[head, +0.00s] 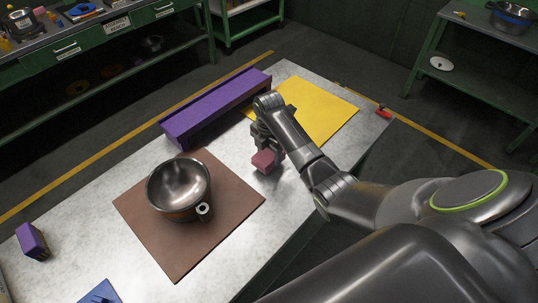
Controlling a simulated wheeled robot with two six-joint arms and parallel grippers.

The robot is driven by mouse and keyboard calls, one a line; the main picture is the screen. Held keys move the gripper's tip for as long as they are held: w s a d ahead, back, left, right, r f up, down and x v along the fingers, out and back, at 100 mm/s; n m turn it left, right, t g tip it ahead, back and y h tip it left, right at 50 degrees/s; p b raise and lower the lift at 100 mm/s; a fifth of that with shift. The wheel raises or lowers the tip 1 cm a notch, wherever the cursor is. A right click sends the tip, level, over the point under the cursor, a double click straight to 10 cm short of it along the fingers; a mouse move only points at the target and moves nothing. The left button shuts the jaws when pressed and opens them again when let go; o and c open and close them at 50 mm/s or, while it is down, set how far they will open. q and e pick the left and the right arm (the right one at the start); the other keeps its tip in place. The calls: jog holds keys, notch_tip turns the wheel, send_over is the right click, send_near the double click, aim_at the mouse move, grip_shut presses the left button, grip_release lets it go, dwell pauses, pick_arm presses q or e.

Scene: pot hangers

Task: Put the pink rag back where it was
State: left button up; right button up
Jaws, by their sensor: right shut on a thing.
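The pink rag (264,160) is a small folded block in my right gripper (266,150). The gripper points down and is shut on the rag, over the bare grey strip of the table between the brown mat (234,209) and the yellow mat (322,112). I cannot tell whether the rag touches the table. The gripper and wrist hide part of the rag's upper side. My left gripper is not in view.
A metal pot (180,188) with a side handle stands on the brown mat. A long purple rack (215,107) lies behind my right gripper. A small purple block (32,242) and a blue item (100,293) are at the left front. Green shelves (110,38) stand beyond the table.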

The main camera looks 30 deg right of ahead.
aim_at(269, 153)
jog(key=shift+f, duration=0.9)
jog(key=shift+f, duration=0.1)
jog(key=o, duration=1.1)
notch_tip(269, 153, up, 9)
jog(key=shift+w+b, duration=0.1)
jog(key=shift+b, duration=0.5)
notch_tip(269, 153, up, 2)
jog(key=shift+r+p, duration=0.25)
jog(key=shift+p, duration=0.6)
jog(key=shift+r+p, duration=0.4)
jog(key=shift+r, duration=0.05)
